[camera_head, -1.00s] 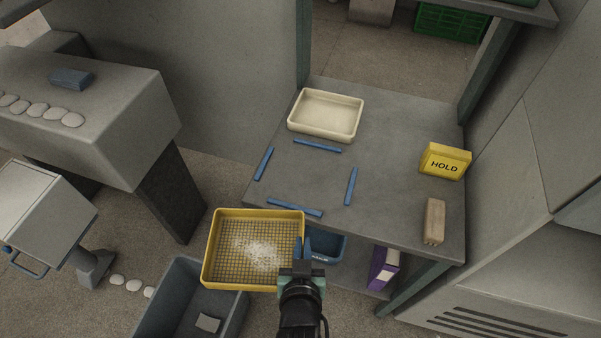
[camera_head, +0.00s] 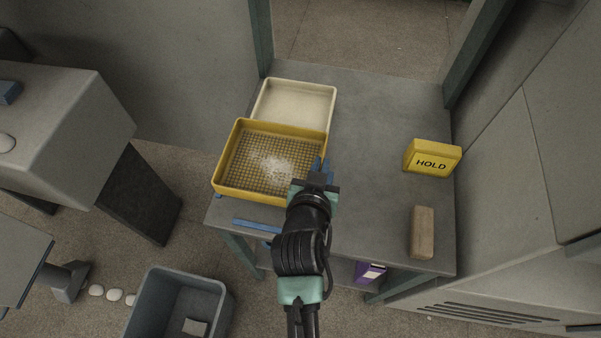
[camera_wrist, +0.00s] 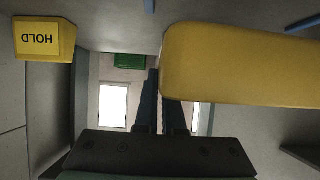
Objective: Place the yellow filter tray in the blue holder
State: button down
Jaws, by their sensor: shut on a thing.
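The yellow filter tray (camera_head: 270,160) has a mesh floor with white powder on it. My gripper (camera_head: 322,170) is shut on the tray's right wall and holds it over the left part of the table. In the wrist view the tray's yellow wall (camera_wrist: 240,65) fills the upper right, beside my fingers (camera_wrist: 160,100). The blue holder is a set of blue strips on the tabletop. One strip (camera_head: 257,223) shows in front of the tray; the others are mostly hidden by the tray and my gripper.
A cream tray (camera_head: 295,100) stands behind the yellow tray, partly covered by it in view. A yellow HOLD block (camera_head: 431,157) and a wooden block (camera_head: 422,232) are at the table's right. A grey bin (camera_head: 180,300) stands on the floor at front left. The table's middle right is clear.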

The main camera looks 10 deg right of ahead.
jog(key=f, duration=0.3)
jog(key=shift+s+a, duration=0.1)
jog(key=shift+s, duration=0.1)
jog(key=shift+f+b, duration=0.45)
jog(key=shift+f, duration=1.85)
jog(key=shift+f, duration=0.15)
jog(key=c, duration=1)
grip_release()
